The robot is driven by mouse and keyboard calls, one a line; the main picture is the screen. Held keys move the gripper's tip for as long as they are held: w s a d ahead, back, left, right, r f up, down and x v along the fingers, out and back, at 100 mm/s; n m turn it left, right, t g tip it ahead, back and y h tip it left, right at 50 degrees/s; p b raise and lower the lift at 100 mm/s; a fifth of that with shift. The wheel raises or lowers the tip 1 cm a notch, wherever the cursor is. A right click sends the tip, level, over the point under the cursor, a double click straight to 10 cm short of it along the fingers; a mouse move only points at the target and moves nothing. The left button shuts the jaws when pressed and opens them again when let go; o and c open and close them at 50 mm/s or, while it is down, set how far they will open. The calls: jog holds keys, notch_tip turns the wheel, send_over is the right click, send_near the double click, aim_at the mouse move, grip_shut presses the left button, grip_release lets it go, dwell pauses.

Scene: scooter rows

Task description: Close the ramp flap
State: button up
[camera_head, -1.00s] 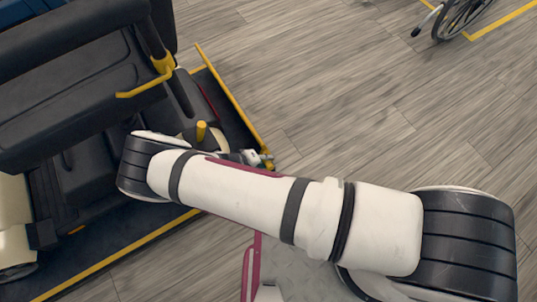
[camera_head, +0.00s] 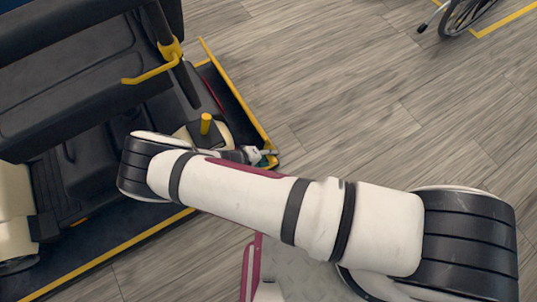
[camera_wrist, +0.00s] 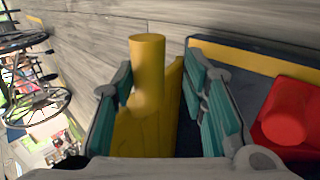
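The ramp flap (camera_head: 240,103) is a long yellow-edged panel along the right edge of the dark platform at the upper left. It stands tilted up from the floor at an angle I cannot measure. My gripper (camera_head: 268,157) is at its near end, mostly hidden behind my white arm. In the wrist view, my gripper (camera_wrist: 160,105) has its teal-padded fingers apart. A yellow round post (camera_wrist: 147,72) and a yellow panel edge (camera_wrist: 150,132) stand between them. A gap shows on the right finger's side, so no firm hold is visible.
A dark scooter-like vehicle (camera_head: 75,95) with yellow handles fills the upper left. A red round part (camera_wrist: 284,115) is close to the right finger in the wrist view. A wheelchair wheel (camera_head: 466,14) is at the top right. The wooden floor between is clear.

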jog(key=shift+o, duration=0.9)
jog(key=shift+s+a+f, duration=0.3)
jog(key=shift+s+a, duration=0.15)
jog(key=shift+a, duration=0.15)
jog(key=shift+r, duration=0.1)
jog(key=v, duration=1.1)
jog(key=shift+r, duration=0.5)
jog(key=shift+d, duration=0.1)
